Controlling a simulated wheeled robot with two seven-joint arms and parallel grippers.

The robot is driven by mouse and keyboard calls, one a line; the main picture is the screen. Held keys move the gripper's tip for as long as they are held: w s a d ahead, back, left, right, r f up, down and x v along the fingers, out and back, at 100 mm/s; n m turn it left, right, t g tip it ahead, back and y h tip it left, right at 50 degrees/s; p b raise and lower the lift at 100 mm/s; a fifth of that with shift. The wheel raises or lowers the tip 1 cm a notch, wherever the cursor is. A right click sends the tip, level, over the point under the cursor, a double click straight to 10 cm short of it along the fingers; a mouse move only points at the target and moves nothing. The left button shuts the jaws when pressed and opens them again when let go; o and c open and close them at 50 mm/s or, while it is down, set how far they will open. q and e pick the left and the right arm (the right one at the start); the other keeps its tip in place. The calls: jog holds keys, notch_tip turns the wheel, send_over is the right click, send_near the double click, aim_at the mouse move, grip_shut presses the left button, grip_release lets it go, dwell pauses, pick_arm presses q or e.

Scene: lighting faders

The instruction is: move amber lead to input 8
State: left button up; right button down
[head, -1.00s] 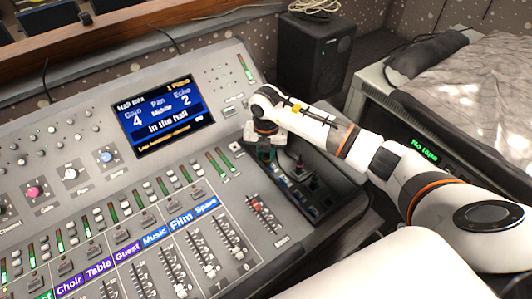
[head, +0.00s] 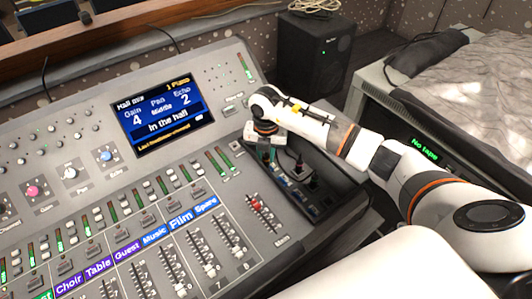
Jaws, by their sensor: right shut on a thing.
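My right gripper (head: 265,143) points down over the back end of the dark patch panel (head: 325,207) on the right of the mixing console. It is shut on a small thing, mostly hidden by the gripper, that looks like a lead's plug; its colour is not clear. A teal-green bit (head: 266,156) shows just below the gripper. A dark plug (head: 299,166) stands upright in the panel to the right of the gripper. I cannot pick out an amber lead or read the input numbers. My left gripper is not in view.
The console's lit screen (head: 162,117) is left of the gripper. Faders (head: 229,234) and a red-capped fader (head: 256,204) lie in front. A black speaker (head: 315,52) stands behind. A rack reading "No tape" (head: 424,148) is at right, beneath a grey cover.

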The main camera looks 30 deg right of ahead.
jog(key=shift+f, duration=0.45)
dwell(1.3)
jog(key=shift+s+f+b, duration=0.15)
jog(key=shift+f+b, duration=0.15)
jog(key=shift+b, duration=0.05)
dwell(0.9)
jog(key=c, duration=1.1)
grip_release()
jog(key=shift+r, duration=0.1)
